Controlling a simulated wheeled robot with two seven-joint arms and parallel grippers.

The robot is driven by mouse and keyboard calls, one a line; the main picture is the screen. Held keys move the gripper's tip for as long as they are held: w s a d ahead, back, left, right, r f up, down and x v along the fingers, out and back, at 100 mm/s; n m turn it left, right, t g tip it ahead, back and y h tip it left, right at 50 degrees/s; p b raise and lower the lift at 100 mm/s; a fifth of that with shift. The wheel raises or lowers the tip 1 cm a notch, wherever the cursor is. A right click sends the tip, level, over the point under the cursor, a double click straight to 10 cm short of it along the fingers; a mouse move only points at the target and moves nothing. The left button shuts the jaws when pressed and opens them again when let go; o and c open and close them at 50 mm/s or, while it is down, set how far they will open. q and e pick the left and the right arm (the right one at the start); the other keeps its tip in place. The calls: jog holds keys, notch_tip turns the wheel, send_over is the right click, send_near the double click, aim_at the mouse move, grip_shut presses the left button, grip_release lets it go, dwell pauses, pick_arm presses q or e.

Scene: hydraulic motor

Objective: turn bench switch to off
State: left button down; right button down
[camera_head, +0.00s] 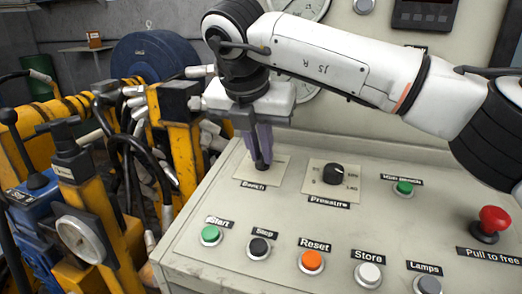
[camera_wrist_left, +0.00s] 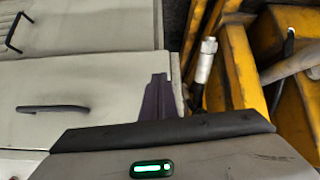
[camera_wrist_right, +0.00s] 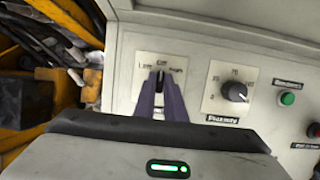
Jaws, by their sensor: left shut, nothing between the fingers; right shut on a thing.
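The bench switch (camera_head: 262,166) is a small dark lever on a pale plate above the "Bench" label, at the left of the sloped console. My right gripper (camera_head: 262,155) is over it, its purple fingers shut on the lever. In the right wrist view the dark lever (camera_wrist_right: 160,80) shows between the two fingertips (camera_wrist_right: 161,77), with plate markings on either side; "OFF" is too small to read surely. The fingers hide much of the lever. My left gripper (camera_wrist_left: 158,82) is shut and empty in the left wrist view, in front of grey cabinet panels.
The pressure knob (camera_head: 334,174) is just right of the bench switch. Start (camera_head: 210,235), stop, reset, store and lamps buttons line the front. A red emergency stop (camera_head: 492,222) is at the right. Yellow machinery and hoses (camera_head: 180,150) crowd the left.

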jog(key=c, duration=1.8)
grip_release()
jog(key=v, duration=1)
jog(key=shift+r, duration=0.15)
